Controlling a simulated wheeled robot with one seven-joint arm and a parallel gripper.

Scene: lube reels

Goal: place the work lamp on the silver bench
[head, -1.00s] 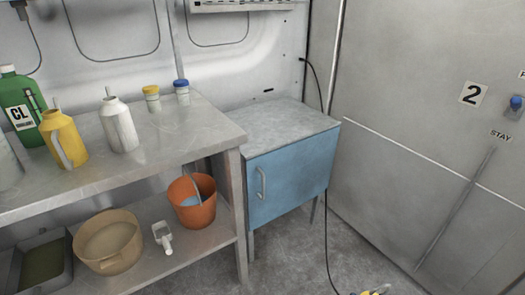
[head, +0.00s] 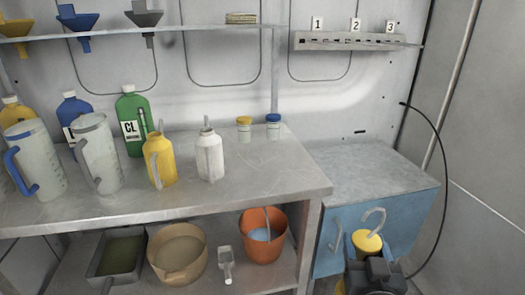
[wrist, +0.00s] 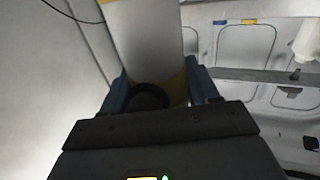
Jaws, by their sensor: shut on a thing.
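The work lamp (head: 367,243) has a yellow cap and a pale hook, and shows at the lower right of the head view. My dark gripper (head: 375,276) is shut on it and hides its lower part. In the wrist view the lamp's pale body (wrist: 145,40) with yellow parts stands between the blue fingers of my gripper (wrist: 160,90). The silver bench (head: 262,185) is the long grey metal table to the left. The lamp is apart from it, in front of the blue cabinet to its right.
White (head: 209,157) and yellow bottles (head: 160,163), a green jug (head: 133,115), pitchers (head: 98,155) and two small jars stand on the bench. Its front right top is clear. A blue cabinet (head: 400,215) stands at right. A black cable (head: 441,165) loops from the wall towards the lamp.

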